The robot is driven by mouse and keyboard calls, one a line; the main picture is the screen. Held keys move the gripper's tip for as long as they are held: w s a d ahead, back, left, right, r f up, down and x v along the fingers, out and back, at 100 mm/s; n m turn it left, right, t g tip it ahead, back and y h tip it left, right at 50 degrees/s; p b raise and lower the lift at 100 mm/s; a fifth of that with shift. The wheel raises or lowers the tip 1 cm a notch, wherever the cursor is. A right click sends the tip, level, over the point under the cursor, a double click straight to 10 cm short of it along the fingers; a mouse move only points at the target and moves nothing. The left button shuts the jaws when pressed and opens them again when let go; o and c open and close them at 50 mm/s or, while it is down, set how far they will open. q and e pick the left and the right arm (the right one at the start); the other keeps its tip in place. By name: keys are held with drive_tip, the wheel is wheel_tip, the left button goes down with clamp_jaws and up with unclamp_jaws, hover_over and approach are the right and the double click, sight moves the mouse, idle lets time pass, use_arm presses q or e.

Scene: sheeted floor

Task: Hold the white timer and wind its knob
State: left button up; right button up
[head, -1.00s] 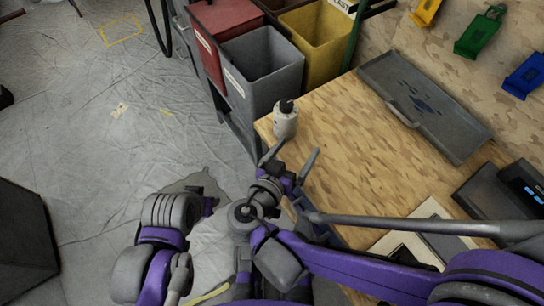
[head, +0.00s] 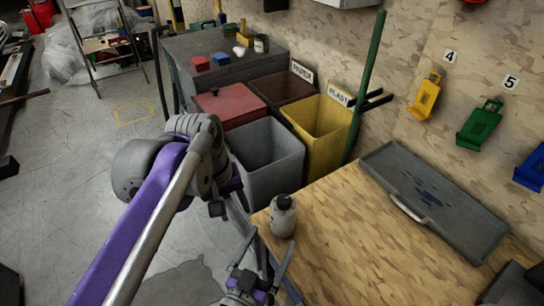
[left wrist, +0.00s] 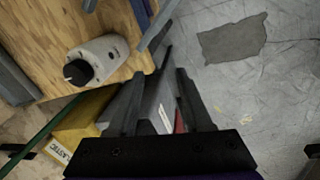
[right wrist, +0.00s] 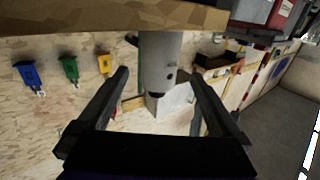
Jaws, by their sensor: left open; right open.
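The white timer (head: 283,217) stands upright at the wooden table's near left corner, with a dark knob (head: 283,201) on top. My right gripper (head: 270,237) is open just short of it; in the right wrist view the timer (right wrist: 158,65) shows upside down between the spread fingers, apart from both. My left gripper (left wrist: 160,73) is open and empty, pointing down towards the bins; the timer (left wrist: 97,58) is left of its fingers in the left wrist view. In the head view my left wrist hides its fingers.
Grey (head: 268,176), yellow (head: 318,143) and red (head: 229,108) bins stand beyond the table corner. A grey tray (head: 435,200) lies on the table (head: 350,250). A green post (head: 366,85) rises behind.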

sight(287, 207)
drive_tip(key=shift+w, duration=0.1)
use_arm(q)
drive_tip(key=w+d+r+n+g+h, duration=0.1)
drive_tip(key=w+d+r+n+g, duration=0.2)
drive_tip(key=w+d+r, duration=0.3)
wheel_tip(287, 207, up, 4)
drive_tip(key=shift+d+r+n+g, duration=0.1)
drive_tip(key=shift+d+n+g, duration=0.3)
drive_tip(key=shift+d, duration=0.55)
use_arm(e)
drive_tip(key=x, duration=1)
drive_tip(key=shift+w+d, duration=0.15)
drive_tip(key=shift+w, duration=0.15)
